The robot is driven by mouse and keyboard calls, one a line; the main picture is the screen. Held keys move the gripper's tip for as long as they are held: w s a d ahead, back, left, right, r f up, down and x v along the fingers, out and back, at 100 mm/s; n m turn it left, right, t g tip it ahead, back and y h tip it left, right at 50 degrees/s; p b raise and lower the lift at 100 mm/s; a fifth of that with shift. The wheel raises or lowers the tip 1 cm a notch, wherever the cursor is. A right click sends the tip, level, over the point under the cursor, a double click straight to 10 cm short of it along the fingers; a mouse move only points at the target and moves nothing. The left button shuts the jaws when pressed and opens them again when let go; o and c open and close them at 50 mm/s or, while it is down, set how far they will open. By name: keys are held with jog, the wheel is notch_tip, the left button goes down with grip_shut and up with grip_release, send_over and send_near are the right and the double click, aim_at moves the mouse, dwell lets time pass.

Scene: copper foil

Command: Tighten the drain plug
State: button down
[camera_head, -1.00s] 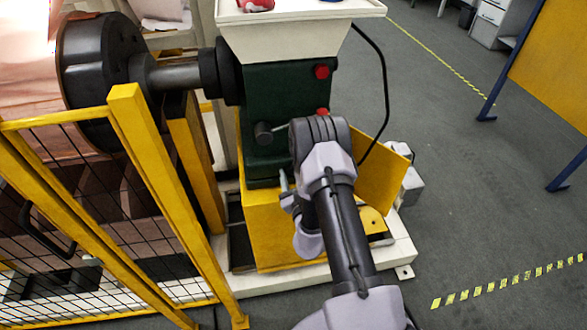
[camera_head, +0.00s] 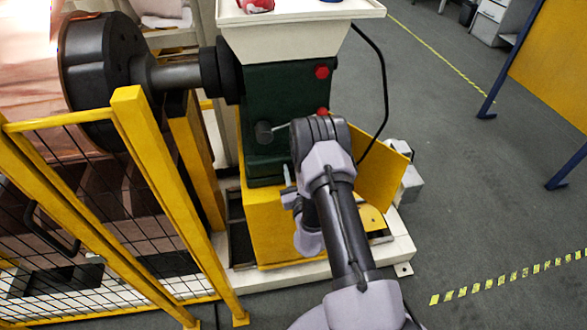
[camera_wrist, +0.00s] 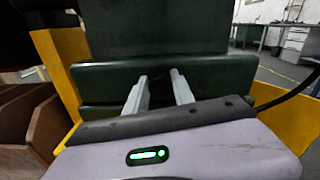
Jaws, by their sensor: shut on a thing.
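The dark green gearbox housing (camera_head: 262,160) stands on a yellow base, and it fills the upper middle of the wrist view (camera_wrist: 150,30). My gripper (camera_head: 286,174) is low at the front of this housing. In the wrist view its two grey fingers (camera_wrist: 159,77) reach to a green ledge with a gap between them. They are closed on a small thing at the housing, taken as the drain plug. The plug itself is hidden in both views, so its seating cannot be told. Two red plugs (camera_head: 321,72) sit higher on the right side face.
A dark knob with a thin lever (camera_head: 264,132) juts out just above my gripper. A yellow mesh fence (camera_head: 150,165) stands to the left, before the black roller (camera_head: 98,80). A yellow panel (camera_head: 380,178) and a black cable (camera_head: 385,80) are to the right. Open grey floor lies beyond.

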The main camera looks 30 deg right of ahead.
jog(key=m+p, duration=0.1)
jog(key=m, duration=0.4)
jog(key=shift+d+r+m+p, duration=0.1)
jog(key=shift+m+p, duration=0.2)
jog(key=shift+p, duration=0.1)
jog(key=m+p, duration=0.1)
jog(key=m, duration=0.4)
jog(key=shift+d, duration=0.1)
jog(key=m+p, duration=0.1)
jog(key=m, duration=0.4)
jog(key=shift+m, duration=0.4)
jog(key=m, duration=0.5)
jog(key=shift+f+m+p, duration=0.25)
jog(key=shift+m+p, duration=0.05)
jog(key=m, duration=0.5)
jog(key=shift+f, duration=0.1)
jog(key=m, duration=0.5)
jog(key=shift+m, duration=0.4)
jog(key=m, duration=0.5)
jog(key=shift+w, duration=0.1)
jog(key=m, duration=0.6)
jog(key=shift+a, duration=0.25)
